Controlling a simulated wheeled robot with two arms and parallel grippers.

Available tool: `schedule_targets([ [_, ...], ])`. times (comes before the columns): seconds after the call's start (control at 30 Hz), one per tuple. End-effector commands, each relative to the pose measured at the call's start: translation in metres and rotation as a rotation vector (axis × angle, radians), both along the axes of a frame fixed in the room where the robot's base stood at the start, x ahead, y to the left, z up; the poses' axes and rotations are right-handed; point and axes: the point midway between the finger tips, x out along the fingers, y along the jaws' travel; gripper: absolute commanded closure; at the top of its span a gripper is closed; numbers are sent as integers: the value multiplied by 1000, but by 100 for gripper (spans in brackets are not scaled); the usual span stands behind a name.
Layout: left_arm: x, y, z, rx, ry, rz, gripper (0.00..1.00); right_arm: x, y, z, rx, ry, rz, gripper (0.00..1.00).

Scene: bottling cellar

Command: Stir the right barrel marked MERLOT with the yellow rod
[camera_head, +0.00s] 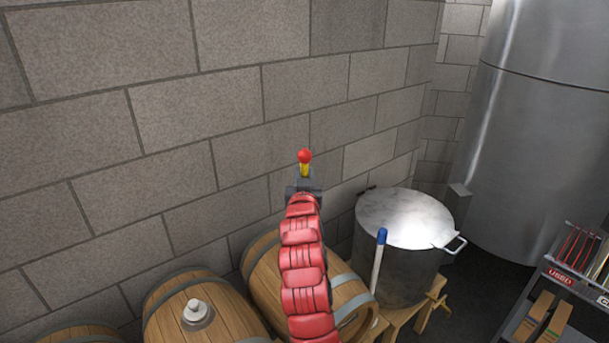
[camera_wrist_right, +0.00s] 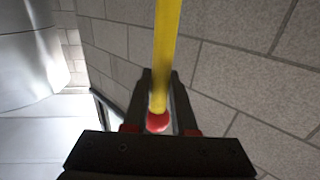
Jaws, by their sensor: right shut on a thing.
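My right gripper (camera_head: 304,187) is shut on the yellow rod (camera_head: 305,170), just below its red ball end. The rod also shows in the right wrist view (camera_wrist_right: 167,50), between the dark fingers (camera_wrist_right: 160,95), with the red ball (camera_wrist_right: 158,122) near the palm. In the head view my red arm covers the rod's lower part, so I cannot tell whether its far end is inside a barrel. The right barrel (camera_head: 262,274) lies on its side behind my arm, its top partly hidden. No MERLOT marking is readable. My left gripper is out of view.
A barrel with a pale bung (camera_head: 197,312) lies to the left, another (camera_head: 85,334) at the lower left edge. A lidded steel pot (camera_head: 400,260) and a white rod with blue end (camera_head: 378,262) stand right. A steel tank (camera_head: 545,130) and shelf (camera_head: 575,275) are beyond. A block wall (camera_head: 200,110) stands behind.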

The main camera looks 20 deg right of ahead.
Motion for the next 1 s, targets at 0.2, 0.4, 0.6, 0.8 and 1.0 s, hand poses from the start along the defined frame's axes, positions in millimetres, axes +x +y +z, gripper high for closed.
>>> schedule_targets([
  [0.2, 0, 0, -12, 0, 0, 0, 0, 0, 0, -14, 0, 0, 0, 100],
  [0.4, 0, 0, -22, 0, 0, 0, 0, 0, 0, -25, 0, 0, 0, 100],
  [0.6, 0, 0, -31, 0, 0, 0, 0, 0, 0, -36, 0, 0, 0, 100],
  [0.8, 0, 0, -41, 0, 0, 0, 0, 0, 0, -47, 0, 0, 0, 100],
  [1.0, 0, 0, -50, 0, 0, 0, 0, 0, 0, -58, 0, 0, 0, 100],
])
